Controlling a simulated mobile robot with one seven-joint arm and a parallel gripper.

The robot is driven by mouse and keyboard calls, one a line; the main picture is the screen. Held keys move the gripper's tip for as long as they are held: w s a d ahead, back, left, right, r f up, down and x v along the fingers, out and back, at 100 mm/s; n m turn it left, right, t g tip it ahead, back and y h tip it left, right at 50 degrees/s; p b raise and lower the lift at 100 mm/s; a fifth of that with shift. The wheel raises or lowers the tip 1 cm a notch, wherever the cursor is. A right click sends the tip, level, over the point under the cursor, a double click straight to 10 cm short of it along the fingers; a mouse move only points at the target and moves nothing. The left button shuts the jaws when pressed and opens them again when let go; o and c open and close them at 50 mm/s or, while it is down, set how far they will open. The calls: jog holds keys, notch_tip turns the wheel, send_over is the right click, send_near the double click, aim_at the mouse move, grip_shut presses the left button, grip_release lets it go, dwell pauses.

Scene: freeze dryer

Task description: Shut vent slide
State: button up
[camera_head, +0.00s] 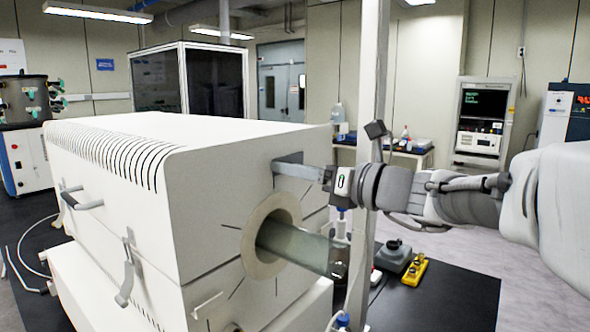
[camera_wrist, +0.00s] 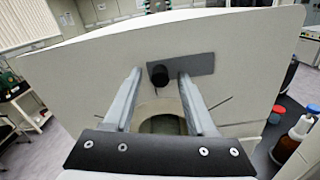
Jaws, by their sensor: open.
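The vent slide is a dark grey plate (camera_wrist: 195,66) with a round black knob (camera_wrist: 160,77), on the end face of the white furnace-like unit (camera_head: 215,190). In the head view the plate (camera_head: 287,158) shows partly behind my fingers. My gripper (camera_wrist: 160,73) is open, with one finger on each side of the knob in the wrist view. In the head view my gripper (camera_head: 290,170) reaches in from the right, its fingertips close to the plate. I cannot tell whether they touch the knob, which is hidden there.
Below the plate a glass tube (camera_head: 300,246) sticks out of a round collar (camera_head: 262,250). A thin upright post (camera_head: 372,70) stands near my wrist. Bottles (camera_wrist: 285,150) and a yellow device (camera_head: 415,271) are on the black bench (camera_head: 455,300).

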grip_shut()
dwell(1.4)
